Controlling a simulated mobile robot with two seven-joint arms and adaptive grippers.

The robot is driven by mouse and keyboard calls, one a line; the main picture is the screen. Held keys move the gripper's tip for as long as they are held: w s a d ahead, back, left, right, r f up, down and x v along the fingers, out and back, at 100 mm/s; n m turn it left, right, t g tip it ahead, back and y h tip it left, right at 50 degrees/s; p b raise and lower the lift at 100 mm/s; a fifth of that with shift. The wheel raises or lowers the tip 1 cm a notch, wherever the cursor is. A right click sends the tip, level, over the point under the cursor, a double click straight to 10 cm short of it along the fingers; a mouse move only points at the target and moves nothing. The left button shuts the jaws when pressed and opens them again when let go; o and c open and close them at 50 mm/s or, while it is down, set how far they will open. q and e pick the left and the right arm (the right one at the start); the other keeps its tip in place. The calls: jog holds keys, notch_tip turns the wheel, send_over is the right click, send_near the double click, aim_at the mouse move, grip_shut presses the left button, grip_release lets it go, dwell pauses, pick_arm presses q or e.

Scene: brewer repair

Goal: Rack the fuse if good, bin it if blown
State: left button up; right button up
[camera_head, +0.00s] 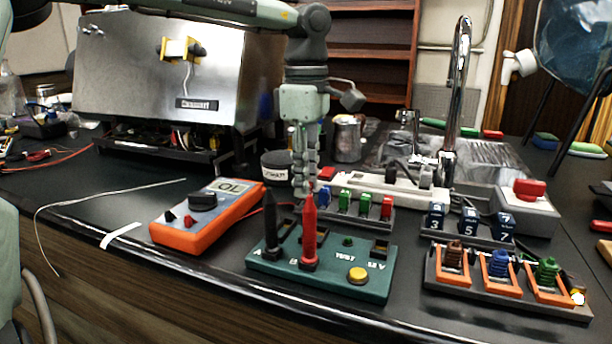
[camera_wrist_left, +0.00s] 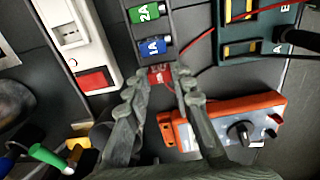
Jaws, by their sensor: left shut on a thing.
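My left gripper (camera_head: 303,188) points down at the left end of the fuse rack (camera_head: 385,224). In the left wrist view its fingertips (camera_wrist_left: 162,77) are shut on a small red fuse (camera_wrist_left: 160,74), at the end of the rack beside the blue 1A fuse (camera_wrist_left: 152,47) and green 2A fuse (camera_wrist_left: 145,13). I cannot tell whether the red fuse is seated or lifted; it is hidden in the head view. The green test board (camera_head: 330,277) holds a black probe (camera_head: 271,225) and a red probe (camera_head: 309,235). My right gripper is out of view.
A rack of orange clips with coils (camera_head: 500,290) and numbered blue blocks (camera_head: 468,222) stand at the right. A white strip (camera_head: 385,187) lies behind the fuse rack. The steel brewer (camera_head: 170,75) is at the back left. The counter left of the multimeter is mostly clear.

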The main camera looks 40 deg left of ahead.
pick_arm(q)
jog(key=o, duration=1)
jog(key=shift+r, duration=0.1)
notch_tip(320, 180, up, 12)
dwell(0.6)
